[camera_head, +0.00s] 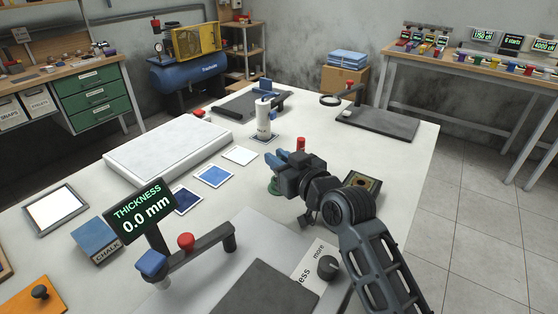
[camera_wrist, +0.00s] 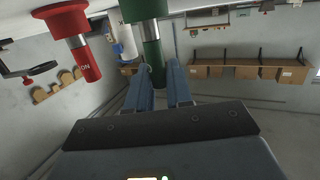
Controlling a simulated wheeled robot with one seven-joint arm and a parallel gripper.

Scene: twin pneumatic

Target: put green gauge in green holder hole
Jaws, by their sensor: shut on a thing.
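My gripper (camera_head: 276,158) is shut on the green gauge (camera_wrist: 157,72). In the wrist view, which shows the scene upside down, the gauge's green handle is between the two blue fingers. A steel section (camera_wrist: 151,40) extends from it to the green holder (camera_wrist: 143,9). The steel lines up with the holder and meets it in the picture. I cannot tell whether its tip is inside the hole or just above it. In the head view the green holder's base (camera_head: 273,187) shows left of my gripper; the gauge is mostly hidden there.
A red gauge (camera_wrist: 88,66) stands in a red holder (camera_wrist: 66,20) beside the green one; a red top (camera_head: 301,143) shows behind my gripper. A magnifier stand (camera_head: 376,123) is at the back right. Blue swatches (camera_head: 214,175) lie left.

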